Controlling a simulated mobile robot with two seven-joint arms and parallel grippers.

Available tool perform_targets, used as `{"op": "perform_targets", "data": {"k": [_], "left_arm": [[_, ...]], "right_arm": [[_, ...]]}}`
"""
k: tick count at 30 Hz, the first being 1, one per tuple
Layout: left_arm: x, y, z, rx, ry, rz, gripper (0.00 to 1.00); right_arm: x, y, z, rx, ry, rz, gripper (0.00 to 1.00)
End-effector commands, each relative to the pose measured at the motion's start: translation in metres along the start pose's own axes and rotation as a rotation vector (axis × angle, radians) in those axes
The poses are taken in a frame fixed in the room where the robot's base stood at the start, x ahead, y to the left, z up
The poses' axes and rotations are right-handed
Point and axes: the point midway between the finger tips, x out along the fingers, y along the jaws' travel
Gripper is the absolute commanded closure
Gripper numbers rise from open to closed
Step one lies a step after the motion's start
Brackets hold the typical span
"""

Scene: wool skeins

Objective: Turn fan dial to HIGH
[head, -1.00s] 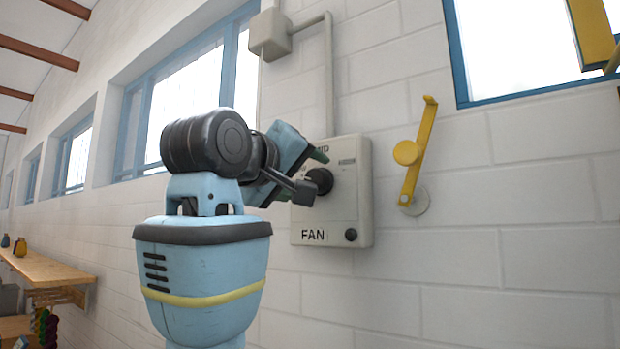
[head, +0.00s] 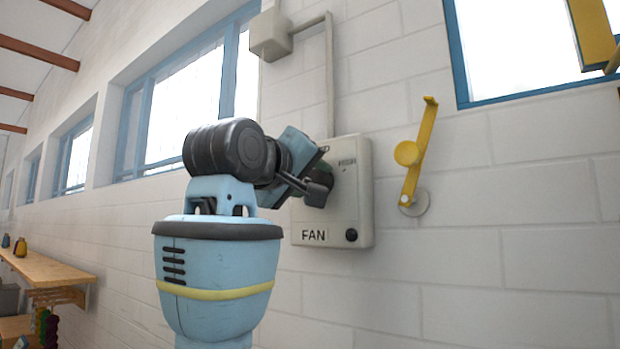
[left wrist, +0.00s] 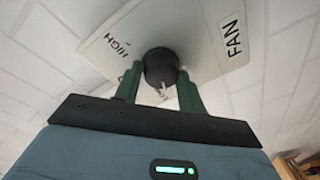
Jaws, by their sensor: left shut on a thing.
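The fan control box (head: 360,215) is a pale panel on the white brick wall, marked FAN at its lower left. Its round black dial (left wrist: 160,66) sits between the fingers of my left gripper (left wrist: 160,86) in the left wrist view, with a pale pointer mark on it. The gripper is shut on the dial. In the head view my left gripper (head: 322,180) covers most of the dial. The word HIGH shows on the panel in the left wrist view, to the upper left of the dial. My right gripper is not in view.
A yellow lever (head: 418,160) is mounted on the wall right of the box. A conduit (head: 330,80) runs up from the box to a small junction box (head: 270,36). A wooden shelf (head: 45,275) stands at the far left.

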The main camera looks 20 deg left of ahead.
Motion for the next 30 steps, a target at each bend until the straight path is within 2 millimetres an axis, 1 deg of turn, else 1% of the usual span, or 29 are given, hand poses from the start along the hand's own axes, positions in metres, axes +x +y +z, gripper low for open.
{"op": "perform_targets", "data": {"k": [5, 11, 17, 30], "left_arm": [[0.0001, -0.0006, -0.0001, 0.022, 0.003, 0.001, 0.83], [0.0, -0.0005, 0.0004, 0.112, 0.011, 0.009, 0.83], [0.0003, -0.0012, 0.0008, 0.269, 0.025, 0.022, 0.83], [0.0001, -0.0019, 0.0013, 0.685, 0.064, 0.059, 0.83]], "right_arm": [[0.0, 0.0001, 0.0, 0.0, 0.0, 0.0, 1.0], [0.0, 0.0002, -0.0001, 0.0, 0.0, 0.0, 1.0], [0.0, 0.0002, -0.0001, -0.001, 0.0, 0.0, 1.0], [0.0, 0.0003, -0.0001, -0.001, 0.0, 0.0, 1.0]]}}
